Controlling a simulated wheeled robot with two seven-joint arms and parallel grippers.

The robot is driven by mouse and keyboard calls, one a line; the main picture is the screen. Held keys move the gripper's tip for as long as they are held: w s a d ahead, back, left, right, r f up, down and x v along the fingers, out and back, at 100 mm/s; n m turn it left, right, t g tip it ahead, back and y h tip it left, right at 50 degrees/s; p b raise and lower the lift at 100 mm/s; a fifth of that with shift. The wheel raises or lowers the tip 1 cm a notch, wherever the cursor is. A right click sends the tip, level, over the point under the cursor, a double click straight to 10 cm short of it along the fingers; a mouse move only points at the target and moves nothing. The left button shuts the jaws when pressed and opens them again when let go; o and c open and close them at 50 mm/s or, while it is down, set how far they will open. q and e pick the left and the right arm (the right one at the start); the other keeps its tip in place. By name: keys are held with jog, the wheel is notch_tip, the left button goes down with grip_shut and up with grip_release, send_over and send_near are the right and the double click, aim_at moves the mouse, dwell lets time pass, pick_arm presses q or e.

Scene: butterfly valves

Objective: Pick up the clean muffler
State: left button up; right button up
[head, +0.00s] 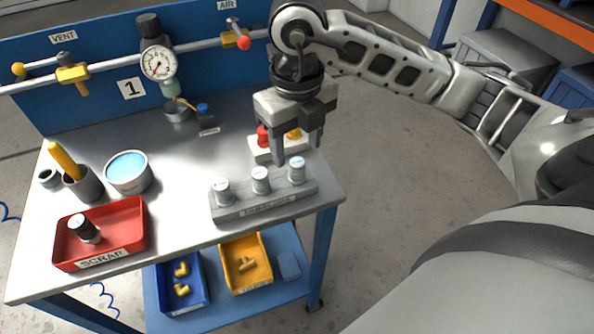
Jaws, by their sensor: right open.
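Three pale, clean-looking mufflers stand upright in a grey labelled rack at the front right of the table: a left one (222,190), a middle one (261,181) and a right one (297,171). The rack (262,207) carries a label on its front. A darker muffler (84,229) lies in the red SCRAP tray (128,239) at the front left. My right gripper (298,153) points down, open and empty, above and just behind the right muffler. It partly hides a white block behind the rack. My left gripper is out of view.
The white block (258,151) has a red and a yellow button. A pipe with a gauge (159,64) and yellow valves crosses the back. Blue (181,284) and yellow (245,262) bins sit below. The table's centre is clear.

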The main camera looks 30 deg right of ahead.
aim_at(297, 162)
jog(key=shift+w+f+p, duration=0.1)
jog(key=shift+f+p, duration=0.35)
jog(key=shift+f, duration=2.5)
jog(key=c, duration=1)
